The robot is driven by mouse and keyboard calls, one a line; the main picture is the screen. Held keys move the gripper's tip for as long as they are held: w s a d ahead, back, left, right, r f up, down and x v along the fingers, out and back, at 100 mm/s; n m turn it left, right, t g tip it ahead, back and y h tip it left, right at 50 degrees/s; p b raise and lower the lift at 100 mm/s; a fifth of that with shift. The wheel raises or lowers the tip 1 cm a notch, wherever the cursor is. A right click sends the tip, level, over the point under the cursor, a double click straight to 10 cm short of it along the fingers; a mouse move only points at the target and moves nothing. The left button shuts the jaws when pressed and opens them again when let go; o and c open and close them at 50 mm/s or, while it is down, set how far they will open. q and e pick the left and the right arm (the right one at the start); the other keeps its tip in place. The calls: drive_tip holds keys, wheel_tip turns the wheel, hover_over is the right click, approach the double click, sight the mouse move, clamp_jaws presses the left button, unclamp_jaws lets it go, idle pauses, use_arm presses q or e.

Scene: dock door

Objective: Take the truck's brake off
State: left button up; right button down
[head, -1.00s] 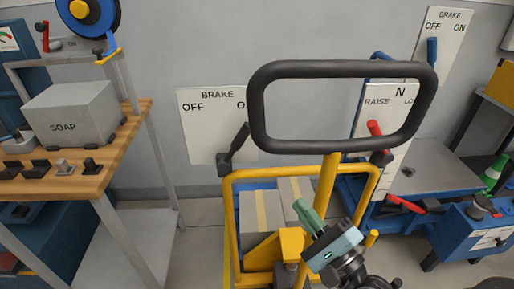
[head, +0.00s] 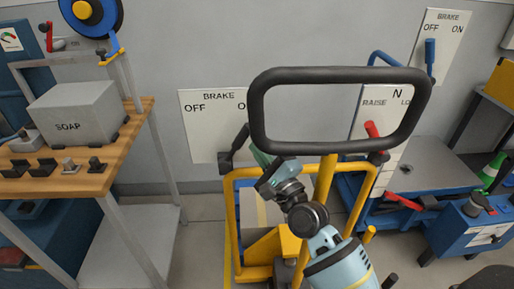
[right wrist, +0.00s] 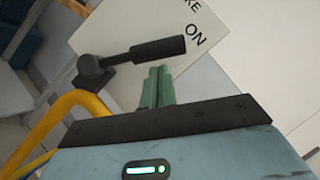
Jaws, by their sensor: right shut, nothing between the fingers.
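The yellow truck (head: 233,225) stands in front of me with a black loop handle (head: 340,151). Behind it is a white BRAKE plate (head: 200,135) marked OFF on the left; its right-hand word is partly hidden by the handle, but ON shows in the right wrist view (right wrist: 196,35). Its black brake lever (head: 238,140) tilts up and right, toward the ON side. My right gripper (head: 259,156) has green fingers, shut and empty, just right of and below the lever. In the right wrist view the fingertips (right wrist: 157,70) are close to the lever (right wrist: 150,50); contact is unclear. My left gripper is out of view.
A second BRAKE plate (head: 445,35) with a blue lever (head: 430,56) is at the upper right. A RAISE plate with a red lever (head: 372,130) stands behind the handle's right side. A wooden bench (head: 120,135) with a SOAP box (head: 75,115) is at left.

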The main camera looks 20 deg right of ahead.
drive_tip(key=shift+w+a+r, duration=0.15)
drive_tip(key=shift+w, duration=0.25)
